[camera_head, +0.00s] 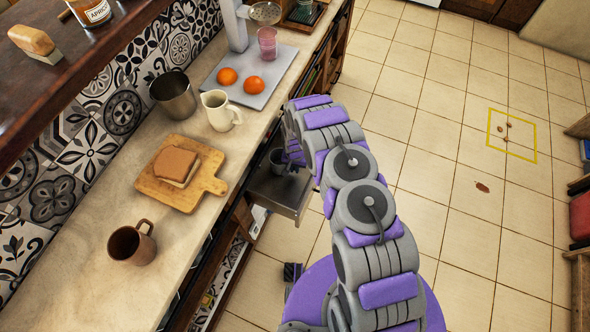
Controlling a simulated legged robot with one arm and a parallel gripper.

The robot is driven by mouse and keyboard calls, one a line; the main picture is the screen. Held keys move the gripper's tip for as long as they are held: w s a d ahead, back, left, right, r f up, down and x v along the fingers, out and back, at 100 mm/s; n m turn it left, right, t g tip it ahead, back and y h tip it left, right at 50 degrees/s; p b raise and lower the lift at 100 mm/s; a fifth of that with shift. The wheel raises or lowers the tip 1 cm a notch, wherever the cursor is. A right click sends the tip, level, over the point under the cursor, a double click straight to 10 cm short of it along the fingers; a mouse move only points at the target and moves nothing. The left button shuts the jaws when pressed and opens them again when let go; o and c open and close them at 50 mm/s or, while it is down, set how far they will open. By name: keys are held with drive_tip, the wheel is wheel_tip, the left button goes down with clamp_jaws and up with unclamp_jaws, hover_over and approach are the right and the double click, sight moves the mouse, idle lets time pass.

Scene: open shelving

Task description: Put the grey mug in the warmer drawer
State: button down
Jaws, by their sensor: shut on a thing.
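The grey mug (277,159) is dark and small in view, at or just above the open drawer beneath the counter. My gripper (291,165) is shut on it from the right; the fingers are small and partly hidden by my arm. The warmer drawer (287,197) is a metal drawer pulled out from under the counter, with its front towards the floor side. I cannot tell whether the mug touches the drawer's bottom.
A brown mug (132,243) stands on the counter (70,285). A bread board (208,183), cream jug (219,111), metal pot (174,97) and oranges on a grey tray (262,94) stand further along. The tiled floor (430,140) at right is mostly clear.

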drive_tip(key=shift+s+f, duration=0.15)
drive_tip(key=shift+f, duration=0.2)
drive_tip(key=c, duration=1.2)
unclamp_jaws()
